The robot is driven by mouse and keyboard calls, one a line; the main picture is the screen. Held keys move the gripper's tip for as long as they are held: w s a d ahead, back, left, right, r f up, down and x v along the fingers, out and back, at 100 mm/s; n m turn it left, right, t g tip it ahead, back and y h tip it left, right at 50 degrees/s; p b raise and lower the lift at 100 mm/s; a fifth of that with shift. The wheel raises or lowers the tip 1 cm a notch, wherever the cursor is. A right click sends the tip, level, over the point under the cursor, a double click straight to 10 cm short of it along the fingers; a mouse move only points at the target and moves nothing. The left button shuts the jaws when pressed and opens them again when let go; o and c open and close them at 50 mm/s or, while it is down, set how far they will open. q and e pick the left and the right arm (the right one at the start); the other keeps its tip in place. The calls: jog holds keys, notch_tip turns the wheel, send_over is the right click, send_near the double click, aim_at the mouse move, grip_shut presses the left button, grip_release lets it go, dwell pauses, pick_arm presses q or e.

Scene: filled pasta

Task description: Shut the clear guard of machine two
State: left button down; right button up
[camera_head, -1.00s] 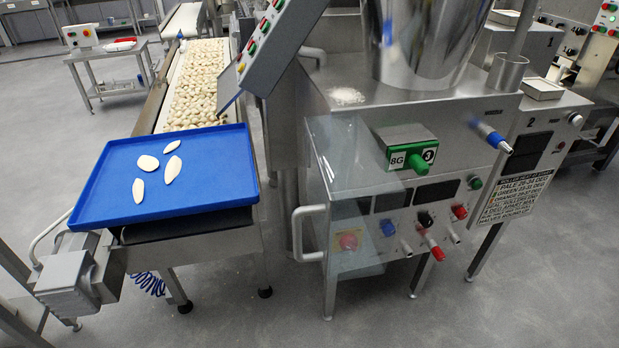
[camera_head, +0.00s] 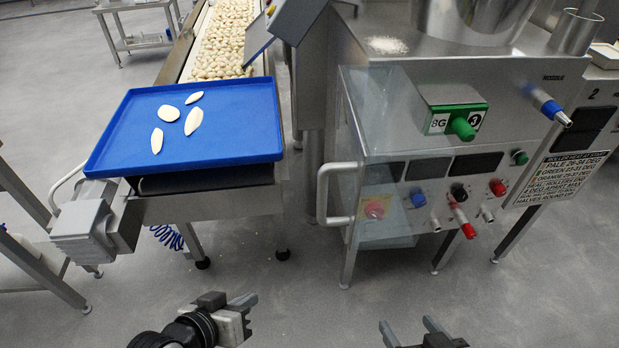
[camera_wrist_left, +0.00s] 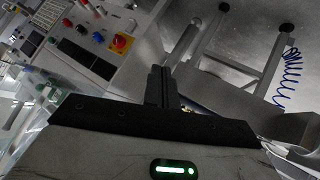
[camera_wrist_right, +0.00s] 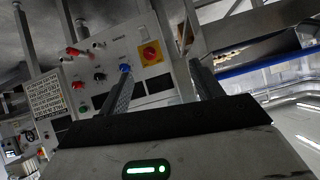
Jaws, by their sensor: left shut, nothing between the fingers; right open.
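The clear guard (camera_head: 385,130) is a see-through upright panel at the left end of the steel machine's front. Through it I see part of the control panel and a red knob on yellow (camera_head: 374,208). A pale bar handle (camera_head: 323,195) stands at its left edge. I cannot tell its exact angle to the machine. A "2" (camera_head: 594,95) is marked on the panel at the right. My left gripper (camera_head: 230,303) is shut and empty, low and left of the handle. My right gripper (camera_head: 412,332) is open and empty, low in front of the machine. Both are apart from the guard.
A blue tray (camera_head: 235,120) with several pale pieces sits on the conveyor end at left, with a grey motor box (camera_head: 90,230) beside it.

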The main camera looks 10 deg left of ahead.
pick_arm(q)
jog(key=w+a+r+n+g+h, duration=0.1)
jog(key=w+r+h, duration=0.1)
jog(key=r+h, duration=0.35)
jog(key=w+a+r+n+g+h+p, duration=0.1)
jog(key=w+a+r+n+h, duration=0.15)
jog(key=r, duration=0.55)
jog(key=w+a+r+g+h, duration=0.1)
jog(key=w+r+h, duration=0.25)
jog(key=r, duration=0.35)
jog(key=w+d+p, duration=0.1)
jog(key=d+p, duration=0.2)
jog(key=d, duration=1)
jog(key=shift+w+p, duration=0.2)
jog(key=shift+p, duration=0.1)
pick_arm(e)
jog(key=shift+s+d+r+n, duration=0.1)
jog(key=shift+d+r+n, duration=0.3)
jog(key=shift+r, duration=0.4)
pick_arm(q)
jog(key=shift+h, duration=0.25)
